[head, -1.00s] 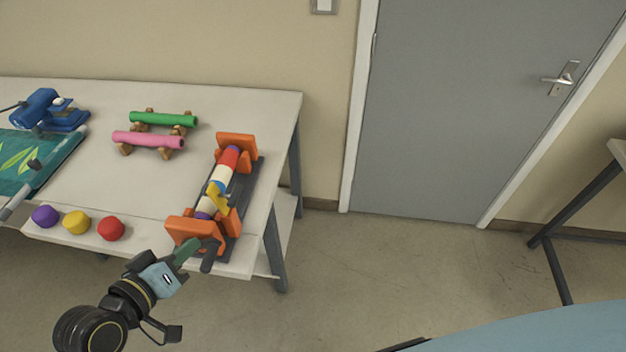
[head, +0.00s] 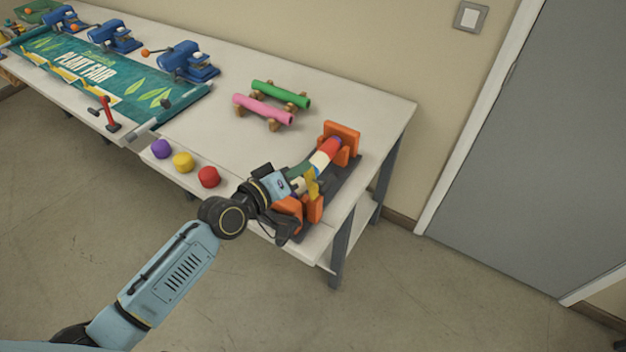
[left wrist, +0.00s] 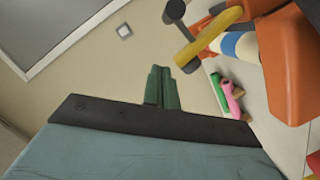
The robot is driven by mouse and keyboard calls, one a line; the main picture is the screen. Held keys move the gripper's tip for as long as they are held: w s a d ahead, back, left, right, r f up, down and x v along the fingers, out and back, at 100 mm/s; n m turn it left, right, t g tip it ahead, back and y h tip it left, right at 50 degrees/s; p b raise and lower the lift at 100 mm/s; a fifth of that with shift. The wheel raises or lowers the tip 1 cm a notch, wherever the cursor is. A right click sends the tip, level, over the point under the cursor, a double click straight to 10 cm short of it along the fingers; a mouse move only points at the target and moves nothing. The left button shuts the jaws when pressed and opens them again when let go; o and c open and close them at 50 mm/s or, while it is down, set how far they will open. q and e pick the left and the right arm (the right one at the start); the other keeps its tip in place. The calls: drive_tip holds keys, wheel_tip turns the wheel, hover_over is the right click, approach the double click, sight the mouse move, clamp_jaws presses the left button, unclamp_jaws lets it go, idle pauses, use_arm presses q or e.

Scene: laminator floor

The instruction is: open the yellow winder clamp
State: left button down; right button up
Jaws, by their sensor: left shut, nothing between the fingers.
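The yellow winder clamp (head: 312,186) is on the winder at the right end of the table, against the striped roll (head: 326,152) between two orange end blocks (head: 341,141). In the left wrist view the clamp (left wrist: 214,31) is a yellow bar at the upper right, with a dark knob beside it. My left gripper (head: 299,168) is just left of the clamp and roll in the head view. Its green fingers (left wrist: 162,88) are shut with nothing between them, apart from the clamp in the wrist view. My left arm hides part of the near orange block. My right gripper is out of view.
A pink roll (head: 263,110) and a green roll (head: 281,94) rest on wooden cradles left of the winder. Purple, yellow and red knobs (head: 208,177) line the table's front edge. A banner (head: 90,70) and blue clamps lie farther left. The floor in front is clear.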

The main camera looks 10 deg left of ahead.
sight(323, 185)
use_arm(q)
drive_tip(key=shift+s+d+f, duration=0.15)
drive_tip(key=shift+d+f, duration=0.6)
drive_tip(key=shift+d, duration=0.05)
drive_tip(key=shift+s+d+f, duration=0.15)
drive_tip(key=shift+d+f, duration=0.55)
drive_tip(key=shift+d, duration=0.05)
drive_tip(key=shift+s+d+f, duration=0.4)
drive_tip(key=shift+d+f, duration=0.1)
drive_tip(key=shift+d, duration=0.05)
drive_tip(key=s+a+r+p, duration=0.1)
drive_tip(key=s+a+r, duration=0.4)
drive_tip(key=a, duration=0.3)
drive_tip(key=shift+s+a+r, duration=0.2)
drive_tip(key=shift+s, duration=0.6)
